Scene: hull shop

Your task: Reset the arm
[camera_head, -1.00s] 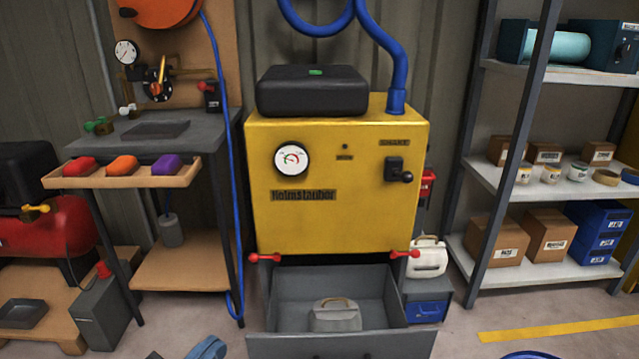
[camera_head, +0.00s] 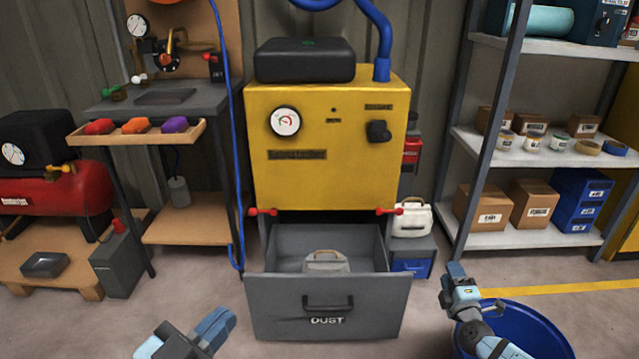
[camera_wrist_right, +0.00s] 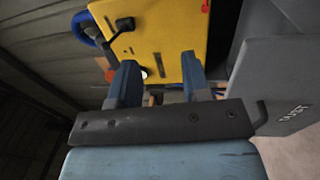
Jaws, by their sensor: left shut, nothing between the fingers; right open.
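My right gripper (camera_head: 462,284) is raised at the right of the open drawer, above a blue tub. It is open and empty. In the right wrist view its two blue fingers (camera_wrist_right: 165,78) stand apart, with the yellow machine beyond them and nothing between. My left gripper (camera_head: 218,326) is low at the bottom edge, in front of the drawer's left side. It is shut and empty. Neither gripper appears to touch anything in the head view.
The yellow machine (camera_head: 350,185) stands at centre with its grey DUST drawer (camera_head: 375,303) pulled out. The blue tub (camera_head: 548,322) is at lower right. A workbench (camera_head: 180,105) is left, shelving (camera_head: 540,150) right.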

